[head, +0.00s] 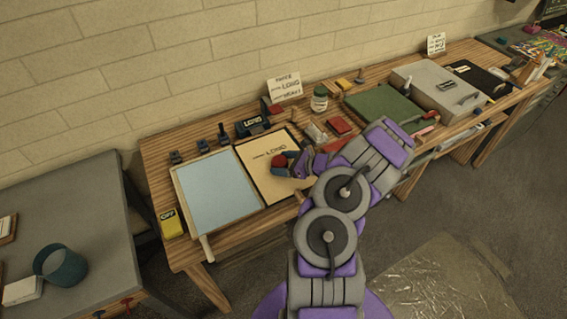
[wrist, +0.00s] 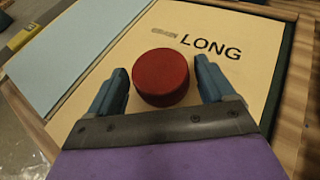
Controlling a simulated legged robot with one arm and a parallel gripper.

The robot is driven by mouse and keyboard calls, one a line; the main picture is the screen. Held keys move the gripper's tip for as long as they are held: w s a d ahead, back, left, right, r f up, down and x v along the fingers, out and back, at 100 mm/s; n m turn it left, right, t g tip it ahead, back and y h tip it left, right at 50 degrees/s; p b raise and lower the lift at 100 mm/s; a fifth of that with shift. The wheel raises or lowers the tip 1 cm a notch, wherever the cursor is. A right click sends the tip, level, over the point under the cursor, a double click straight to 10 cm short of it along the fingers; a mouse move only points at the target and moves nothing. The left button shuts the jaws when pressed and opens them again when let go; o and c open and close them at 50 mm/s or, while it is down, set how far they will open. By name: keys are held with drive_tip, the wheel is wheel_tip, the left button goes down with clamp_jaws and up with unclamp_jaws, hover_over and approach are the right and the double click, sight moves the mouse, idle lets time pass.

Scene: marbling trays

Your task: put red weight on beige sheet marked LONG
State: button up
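The red weight (wrist: 161,77) is a short round disc. It appears to rest on the beige sheet (wrist: 130,45), below the printed word LONG. My gripper (wrist: 162,85) is open around the weight, with a finger on each side and a visible gap to both. In the head view the weight (head: 279,160) shows at the tip of my gripper (head: 287,163), over the beige sheet (head: 258,155). My arm hides the sheet's right part there.
A pale blue sheet (head: 215,190) lies left of the beige one on the wooden table (head: 155,150). Behind stand a dark LONG block (head: 252,126), a sign card (head: 284,86) and a jar (head: 319,100). A yellow OFF box (head: 171,223) sits at the left edge.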

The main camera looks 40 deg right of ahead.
drive_tip(key=shift+o, duration=0.6)
